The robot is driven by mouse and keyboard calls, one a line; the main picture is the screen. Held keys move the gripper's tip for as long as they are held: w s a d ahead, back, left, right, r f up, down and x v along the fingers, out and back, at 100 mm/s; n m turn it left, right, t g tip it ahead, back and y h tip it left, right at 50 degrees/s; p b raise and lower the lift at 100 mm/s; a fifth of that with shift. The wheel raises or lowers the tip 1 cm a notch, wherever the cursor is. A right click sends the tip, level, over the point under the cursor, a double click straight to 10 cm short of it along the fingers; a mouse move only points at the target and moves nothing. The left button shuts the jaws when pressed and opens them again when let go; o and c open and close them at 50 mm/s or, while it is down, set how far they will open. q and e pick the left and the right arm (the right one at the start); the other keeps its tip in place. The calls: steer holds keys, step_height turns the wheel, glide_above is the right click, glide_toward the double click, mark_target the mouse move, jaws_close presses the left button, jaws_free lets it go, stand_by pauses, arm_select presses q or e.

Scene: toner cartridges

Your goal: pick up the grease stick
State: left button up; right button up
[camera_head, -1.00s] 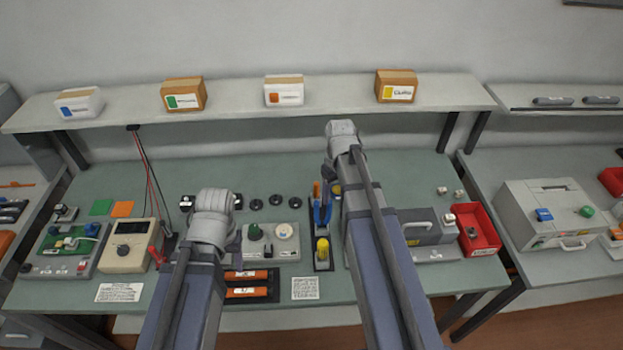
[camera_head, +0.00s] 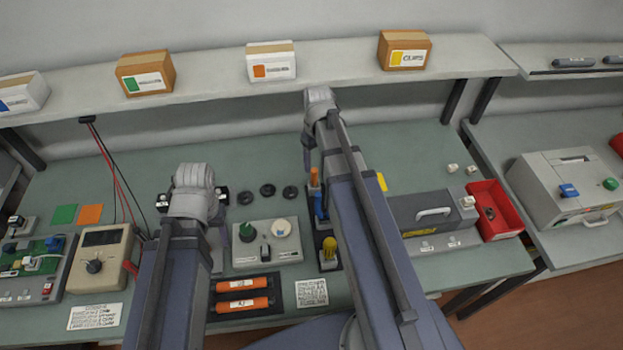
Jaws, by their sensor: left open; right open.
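A narrow dark tool tray stands mid-bench, partly behind my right arm. It holds an orange-topped stick (camera_head: 315,178), a blue tool (camera_head: 320,208) and a yellow piece (camera_head: 329,246). I cannot tell which of these, if any, is the grease stick. A further yellow piece (camera_head: 381,182) shows just right of my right arm. My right gripper (camera_head: 308,160) is open and points down, close to the orange-topped stick in the picture; its fingertips are hard to make out. My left gripper (camera_head: 217,232) is open, left of the grey knob unit, mostly hidden by its own arm.
The grey knob unit (camera_head: 267,243), two orange cartridges (camera_head: 243,283) and black discs (camera_head: 267,191) lie between my arms. A grey handled machine (camera_head: 430,215) and red bin (camera_head: 494,207) stand right. A meter (camera_head: 101,259) stands left. A shelf (camera_head: 207,87) with boxes runs behind.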

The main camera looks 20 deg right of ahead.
mark_target(314, 177)
arm_select(q)
steer(key=shift+w+f+b, duration=0.25)
steer(key=shift+f+b, duration=0.1)
steer(key=shift+f, duration=0.2)
steer(key=shift+w+f+b, duration=0.25)
steer(key=shift+f+b, duration=0.1)
steer(key=shift+f, duration=0.15)
arm_select(e)
steer(key=shift+w+f, duration=0.25)
steer(key=shift+f, duration=0.3)
steer(key=shift+w+f, duration=0.25)
steer(key=shift+f, duration=0.25)
arm_select(q)
step_height(314, 177, down, 8)
steer(key=b, duration=0.8)
arm_select(e)
steer(key=f, duration=0.8)
steer(key=shift+w, duration=0.35)
arm_select(q)
steer(key=shift+r, duration=0.15)
arm_select(e)
steer(key=shift+r, duration=0.15)
jaws_close()
